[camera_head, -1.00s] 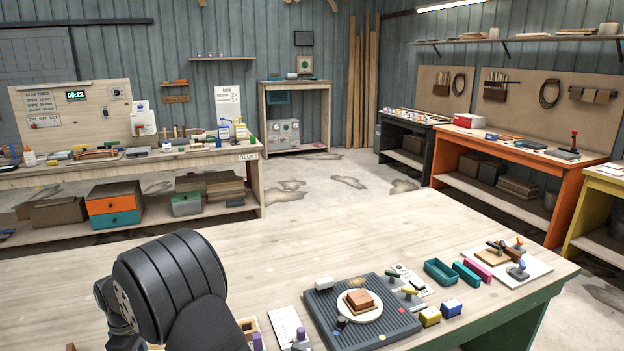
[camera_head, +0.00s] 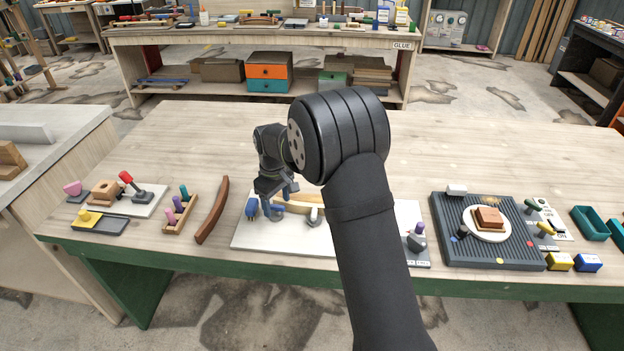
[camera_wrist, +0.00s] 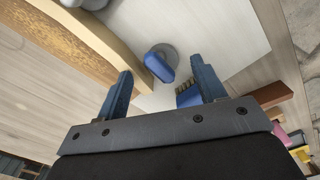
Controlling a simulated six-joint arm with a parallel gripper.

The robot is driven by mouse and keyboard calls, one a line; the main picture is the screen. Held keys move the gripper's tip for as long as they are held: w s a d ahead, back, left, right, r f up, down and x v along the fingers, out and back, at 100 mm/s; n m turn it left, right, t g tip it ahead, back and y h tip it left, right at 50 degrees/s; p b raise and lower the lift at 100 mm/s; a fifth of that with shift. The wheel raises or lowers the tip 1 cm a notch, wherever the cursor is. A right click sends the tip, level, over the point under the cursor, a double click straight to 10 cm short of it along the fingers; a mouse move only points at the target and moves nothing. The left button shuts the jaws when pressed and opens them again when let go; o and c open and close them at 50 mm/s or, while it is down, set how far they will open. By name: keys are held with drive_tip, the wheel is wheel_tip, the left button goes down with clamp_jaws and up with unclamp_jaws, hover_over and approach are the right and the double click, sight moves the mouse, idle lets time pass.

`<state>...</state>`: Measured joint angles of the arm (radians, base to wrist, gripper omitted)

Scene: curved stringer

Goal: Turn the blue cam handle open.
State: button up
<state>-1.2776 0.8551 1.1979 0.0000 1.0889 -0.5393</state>
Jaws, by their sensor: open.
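The blue cam handle (camera_wrist: 160,66) sits on a round grey base in the wrist view, on a white board (camera_wrist: 222,28). It lies just beyond and between my gripper's (camera_wrist: 163,78) two spread fingertips, and I see no contact. A blue part with dark ridges (camera_wrist: 187,97) shows near the right finger. A pale curved wooden strip (camera_wrist: 78,42) runs beside the handle at left. In the head view my gripper (camera_head: 280,191) is over the left part of the white board (camera_head: 275,242), above a blue part (camera_head: 251,208). My arm hides some of the board and strip.
A dark brown curved piece (camera_head: 212,210) lies left of the board, beside a wooden peg holder (camera_head: 180,214). A grey ribbed plate (camera_head: 445,235) with a round dish lies at right. The back of the bench is mostly clear.

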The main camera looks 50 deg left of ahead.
sight(277, 205)
wheel_tip(277, 205, up, 17)
drive_tip(key=m, duration=1.3)
wheel_tip(277, 205, down, 17)
drive_tip(key=shift+f, duration=0.15)
drive_tip(key=c, duration=1)
drive_tip(key=shift+n, duration=0.7)
drive_tip(key=o, duration=1)
